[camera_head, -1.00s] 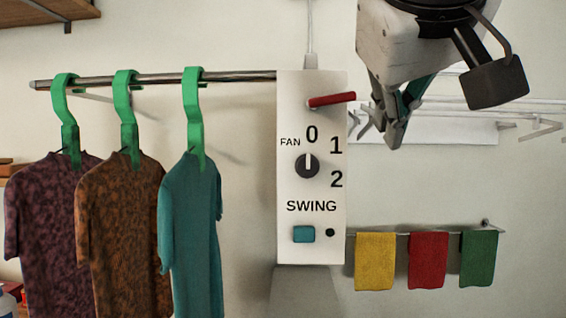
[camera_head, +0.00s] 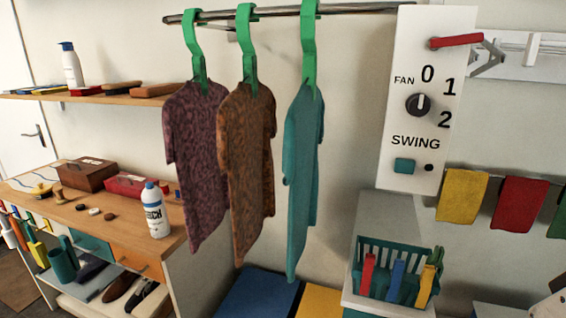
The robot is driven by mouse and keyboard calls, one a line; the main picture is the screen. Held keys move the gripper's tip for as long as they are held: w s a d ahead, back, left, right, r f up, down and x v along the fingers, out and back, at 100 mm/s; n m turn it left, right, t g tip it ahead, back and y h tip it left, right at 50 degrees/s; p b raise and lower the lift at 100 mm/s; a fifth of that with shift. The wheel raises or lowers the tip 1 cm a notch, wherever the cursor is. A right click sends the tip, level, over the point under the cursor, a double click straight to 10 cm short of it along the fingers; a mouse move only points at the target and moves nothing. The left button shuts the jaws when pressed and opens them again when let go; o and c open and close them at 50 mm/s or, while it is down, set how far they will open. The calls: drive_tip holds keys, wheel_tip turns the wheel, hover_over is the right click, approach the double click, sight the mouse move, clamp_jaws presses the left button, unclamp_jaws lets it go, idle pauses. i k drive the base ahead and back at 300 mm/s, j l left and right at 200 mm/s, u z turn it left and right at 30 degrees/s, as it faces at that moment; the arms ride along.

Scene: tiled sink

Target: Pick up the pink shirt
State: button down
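Three shirts hang on green hangers from a metal rail (camera_head: 350,10). The leftmost shirt (camera_head: 196,160) is dark mauve-pink with a mottled pattern, the closest to pink of the three. Its green hanger (camera_head: 195,55) hooks over the rail's left part. A brown patterned shirt (camera_head: 247,165) hangs just right of it and overlaps its right edge. A teal shirt (camera_head: 303,175) hangs further right, seen nearly edge-on. My gripper is out of view now, so its state does not show.
A white fan control panel (camera_head: 415,150) with a red lever (camera_head: 456,41) stands right of the shirts. A wooden workbench (camera_head: 95,222) with a white bottle (camera_head: 156,212) is at left, under a shelf (camera_head: 120,95). Below right are a teal basket (camera_head: 385,292) and blue and yellow lids (camera_head: 258,295).

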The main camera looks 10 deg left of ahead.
sight(189, 119)
drive_tip(key=u, duration=1.05)
drive_tip(key=z, duration=0.45)
drive_tip(key=i+l+u, duration=0.15)
drive_tip(key=i+l, duration=0.05)
drive_tip(key=l, duration=0.1)
